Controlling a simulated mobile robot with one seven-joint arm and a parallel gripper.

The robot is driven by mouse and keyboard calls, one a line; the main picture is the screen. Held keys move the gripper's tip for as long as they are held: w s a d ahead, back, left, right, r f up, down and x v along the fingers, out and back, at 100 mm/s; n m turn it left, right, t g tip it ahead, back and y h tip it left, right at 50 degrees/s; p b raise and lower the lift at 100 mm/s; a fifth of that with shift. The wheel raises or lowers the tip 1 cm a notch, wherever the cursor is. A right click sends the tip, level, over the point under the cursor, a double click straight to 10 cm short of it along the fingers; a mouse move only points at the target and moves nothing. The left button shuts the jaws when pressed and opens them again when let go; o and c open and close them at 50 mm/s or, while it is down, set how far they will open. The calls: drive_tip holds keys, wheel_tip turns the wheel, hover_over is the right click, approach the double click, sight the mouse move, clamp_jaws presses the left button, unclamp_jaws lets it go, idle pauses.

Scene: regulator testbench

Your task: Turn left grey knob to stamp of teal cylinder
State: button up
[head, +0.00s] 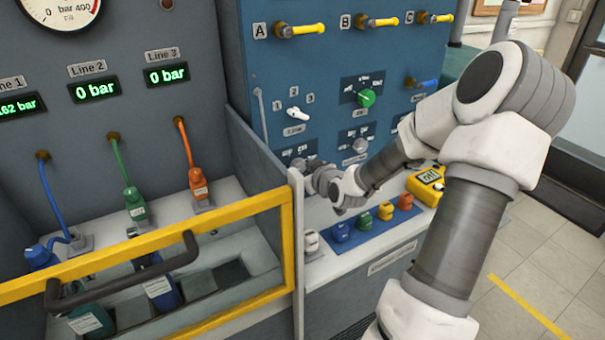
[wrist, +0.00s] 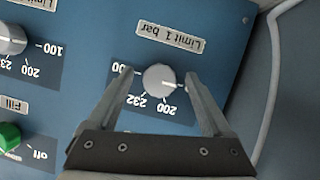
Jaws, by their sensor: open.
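The left grey knob (wrist: 160,78), under the upside-down "Limit 1 bar" label, sits between the two fingers of my gripper (wrist: 159,76) in the wrist view. The fingers are apart, with a small gap showing on each side of the knob. Its white pointer aims to the right of the picture, near no clearly readable number. Marks 200 and 232 show around it. In the head view my gripper (head: 318,176) is at the blue panel and hides this knob. The teal cylinder (head: 92,319) lies in the lower-left bin; its stamp is too small to read.
A second grey knob (wrist: 12,40) and a green knob (wrist: 9,136) are at the wrist view's left. A yellow-framed guard (head: 240,208) stands left of my gripper. A blue cylinder (head: 163,292) is beside the teal one.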

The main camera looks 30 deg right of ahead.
clamp_jaws()
idle(0.4)
